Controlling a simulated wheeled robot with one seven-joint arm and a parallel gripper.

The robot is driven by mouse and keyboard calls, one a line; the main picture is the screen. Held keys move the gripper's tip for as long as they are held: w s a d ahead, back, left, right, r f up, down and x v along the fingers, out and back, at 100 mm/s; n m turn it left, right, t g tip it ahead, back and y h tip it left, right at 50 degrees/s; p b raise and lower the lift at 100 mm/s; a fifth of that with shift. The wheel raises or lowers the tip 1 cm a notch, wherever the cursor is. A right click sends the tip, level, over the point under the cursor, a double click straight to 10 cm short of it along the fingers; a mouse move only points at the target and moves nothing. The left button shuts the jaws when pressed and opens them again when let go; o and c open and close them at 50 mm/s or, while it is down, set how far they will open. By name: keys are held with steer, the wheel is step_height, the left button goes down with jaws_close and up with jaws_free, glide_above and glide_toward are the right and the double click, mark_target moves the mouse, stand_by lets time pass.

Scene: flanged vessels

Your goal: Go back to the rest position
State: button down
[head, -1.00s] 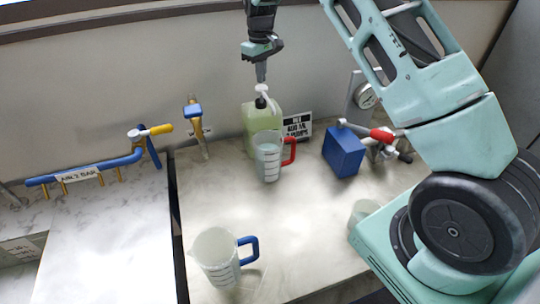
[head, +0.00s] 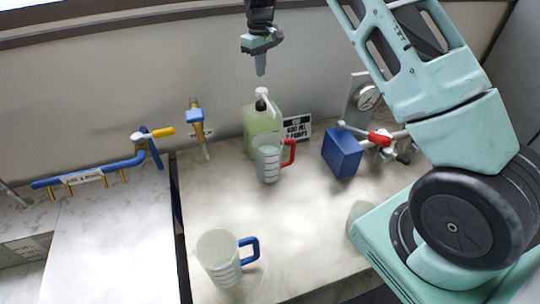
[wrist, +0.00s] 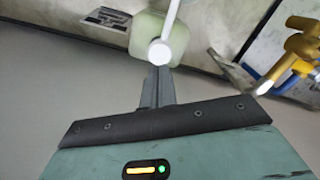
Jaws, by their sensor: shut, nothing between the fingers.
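My gripper (head: 260,70) is shut and empty. It hangs high at the back, above the green pump jug (head: 262,130), with a clear gap between the fingertips and the pump's white top (head: 263,97). In the wrist view the shut fingers (wrist: 158,86) point toward the white pump head (wrist: 159,51). A measuring jug with a red handle (head: 267,160) stands upright just in front of the pump jug and holds some liquid.
A blue-handled jug (head: 218,258) stands at the front. A blue box (head: 342,153) and a valve with a red handle (head: 380,138) are at right, below a gauge (head: 366,97). Blue pipework (head: 95,172) and a brass tap (head: 197,125) are at left. The middle counter is clear.

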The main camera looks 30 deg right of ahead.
step_height(320, 180, up, 2)
steer(key=shift+r+p, duration=0.25)
steer(key=shift+p, duration=0.35)
steer(key=s+a+f+n+y+b, duration=0.25)
steer(key=s+a+b, duration=0.75)
steer(key=s+a, duration=1.25)
steer(key=s+f+h+b, duration=0.1)
steer(key=s+f, duration=0.3)
steer(key=s, duration=0.7)
steer(key=s+f+n+h+b, duration=0.1)
steer(key=s+f+b, duration=0.3)
steer(key=s, duration=0.8)
steer(key=shift+a, duration=0.4)
steer(key=shift+w+n, duration=0.1)
steer(key=shift+n, duration=0.15)
